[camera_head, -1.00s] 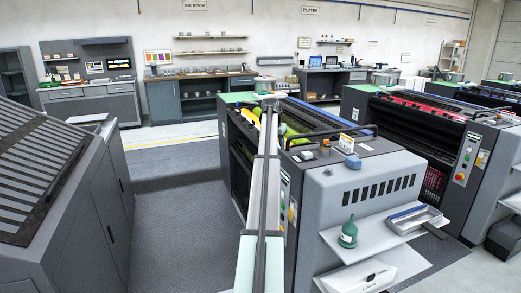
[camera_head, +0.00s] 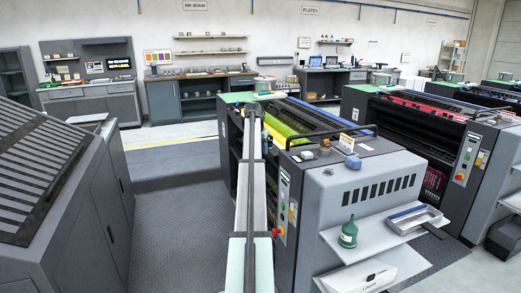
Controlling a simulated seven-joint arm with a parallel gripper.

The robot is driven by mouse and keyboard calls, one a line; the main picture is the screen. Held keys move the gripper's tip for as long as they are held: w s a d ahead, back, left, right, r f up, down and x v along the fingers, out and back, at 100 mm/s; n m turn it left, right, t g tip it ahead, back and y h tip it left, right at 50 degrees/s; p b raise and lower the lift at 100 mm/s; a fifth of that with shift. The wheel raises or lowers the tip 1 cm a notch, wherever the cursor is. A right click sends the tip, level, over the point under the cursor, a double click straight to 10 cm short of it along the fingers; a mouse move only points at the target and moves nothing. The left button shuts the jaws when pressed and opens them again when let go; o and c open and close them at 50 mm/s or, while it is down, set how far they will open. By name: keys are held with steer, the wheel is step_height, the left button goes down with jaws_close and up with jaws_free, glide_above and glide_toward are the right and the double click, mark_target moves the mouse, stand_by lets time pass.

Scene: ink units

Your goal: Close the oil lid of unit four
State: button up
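The nearest ink unit (camera_head: 382,170) is a grey press unit with yellow-green rollers (camera_head: 290,118). A small white label (camera_head: 348,142) stands on it, too small to read, so I cannot confirm that it is unit four. A small blue-grey capped part (camera_head: 353,162) sits on its top near the front. I cannot tell whether this is the oil lid, or whether it is open. My arm reaches from the bottom centre along the unit's left side, and its far end is above the left edge. My gripper's fingers cannot be seen.
A green oil can (camera_head: 348,235) and a grey tray (camera_head: 415,219) are on the unit's upper side shelf. A second unit with red rollers (camera_head: 430,110) stands to the right. A grey slatted machine (camera_head: 45,165) is at left. The floor (camera_head: 180,240) between them is clear.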

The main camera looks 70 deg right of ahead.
steer(key=shift+o, duration=1.8)
steer(key=shift+w+d+n+t, duration=0.15)
steer(key=shift+w+n+t, duration=0.3)
steer(key=shift+n, duration=0.75)
step_height(320, 180, up, 8)
steer(key=n+t+h, duration=0.6)
steer(key=t, duration=0.3)
glide_above(328, 145)
steer(key=s+a, duration=0.9)
steer(key=x, duration=1.4)
steer(key=shift+a+f, duration=0.2)
steer(key=shift+f, duration=0.05)
steer(key=shift+c, duration=0.2)
steer(key=c, duration=1)
